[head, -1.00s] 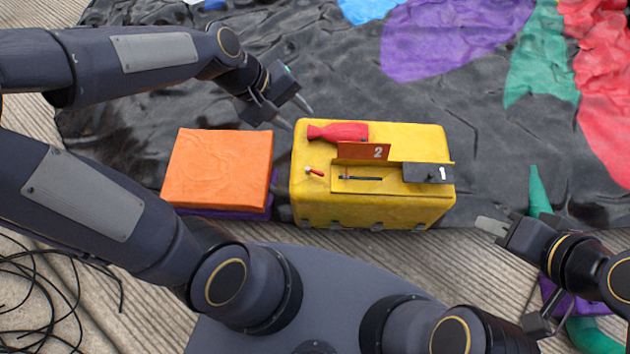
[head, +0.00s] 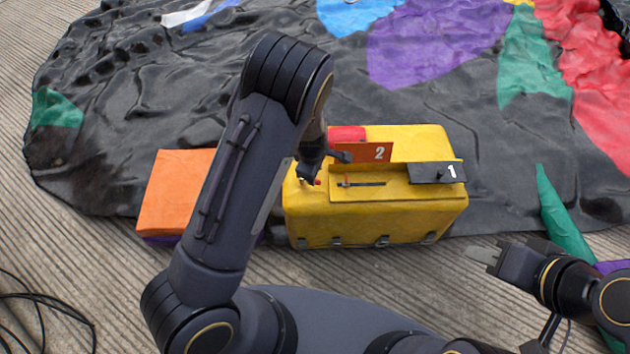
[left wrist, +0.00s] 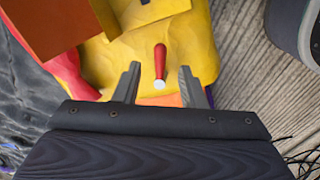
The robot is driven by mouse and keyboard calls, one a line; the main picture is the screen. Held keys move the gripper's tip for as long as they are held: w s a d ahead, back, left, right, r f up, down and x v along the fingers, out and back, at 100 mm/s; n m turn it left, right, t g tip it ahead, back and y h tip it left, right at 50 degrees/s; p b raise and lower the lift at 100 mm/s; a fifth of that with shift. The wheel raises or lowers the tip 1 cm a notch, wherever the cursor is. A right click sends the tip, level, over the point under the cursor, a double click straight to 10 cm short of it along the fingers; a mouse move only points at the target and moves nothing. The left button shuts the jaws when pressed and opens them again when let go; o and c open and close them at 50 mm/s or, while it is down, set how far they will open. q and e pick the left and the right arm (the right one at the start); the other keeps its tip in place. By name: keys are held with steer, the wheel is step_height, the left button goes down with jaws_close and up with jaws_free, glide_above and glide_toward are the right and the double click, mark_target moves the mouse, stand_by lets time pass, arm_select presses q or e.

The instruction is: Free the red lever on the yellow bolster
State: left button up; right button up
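The yellow bolster (head: 375,231) lies on the ground at centre. A small red lever-like piece with a white end (left wrist: 160,62) stands out from it; in the head view only a bit of red (head: 317,183) shows beside my left gripper (head: 310,178). In the left wrist view the open fingers of my left gripper (left wrist: 160,92) are on either side of the white end, with gaps. An orange flap marked 2 (head: 365,152) and a black plate marked 1 (head: 437,172) sit by a slotted panel (head: 370,190). My right gripper (head: 484,254) hangs away at right.
A red padded piece (head: 347,133) lies on the bolster's far left, partly hidden. An orange block (head: 172,190) stands left, behind my left arm. Black deflated fabric (head: 120,130) spreads behind, a green tube (head: 558,215) lies right, and cables lie lower left.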

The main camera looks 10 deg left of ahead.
arm_select(q)
steer(key=f, duration=0.3)
steer(key=f+b, duration=0.1)
steer(key=shift+w+f, duration=0.15)
steer(key=shift+w, duration=0.15)
jaws_close()
